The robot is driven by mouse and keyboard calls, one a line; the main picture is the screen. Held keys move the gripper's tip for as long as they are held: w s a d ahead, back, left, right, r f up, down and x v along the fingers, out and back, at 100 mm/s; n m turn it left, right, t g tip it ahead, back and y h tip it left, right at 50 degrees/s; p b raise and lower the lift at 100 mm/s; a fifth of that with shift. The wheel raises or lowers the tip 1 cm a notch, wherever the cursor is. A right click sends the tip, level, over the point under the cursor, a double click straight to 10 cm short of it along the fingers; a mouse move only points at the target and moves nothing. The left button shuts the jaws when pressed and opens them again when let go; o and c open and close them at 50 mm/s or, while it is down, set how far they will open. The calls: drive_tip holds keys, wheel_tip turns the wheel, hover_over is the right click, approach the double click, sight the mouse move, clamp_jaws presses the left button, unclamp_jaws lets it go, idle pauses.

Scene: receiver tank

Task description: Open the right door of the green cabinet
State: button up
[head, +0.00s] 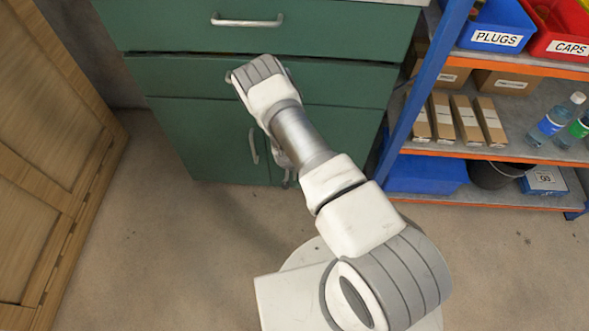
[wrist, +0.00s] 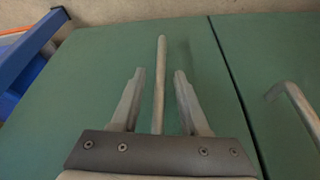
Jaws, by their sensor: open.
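The green cabinet (head: 220,125) stands at the top centre of the head view, with drawers above and two doors below. The right door (wrist: 95,85) fills the left and middle of the wrist view and looks closed. Its straight bar handle (wrist: 161,50) runs between the two fingers of my gripper (wrist: 159,76). The gripper is open, with a gap showing on each side of the bar. The left door's handle (wrist: 292,97) shows at the right of the wrist view, and also in the head view (head: 253,146). My arm hides the right handle and most of the gripper in the head view.
A shelf rack with a blue post (head: 425,80) stands close at the cabinet's right, holding bins, boxes and bottles. A wooden panelled piece (head: 45,150) stands at the left. The floor (head: 190,255) before the cabinet is clear.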

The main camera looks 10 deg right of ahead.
drive_tip(key=shift+w+f, duration=0.1)
drive_tip(key=shift+f, duration=0.15)
clamp_jaws()
idle(1.4)
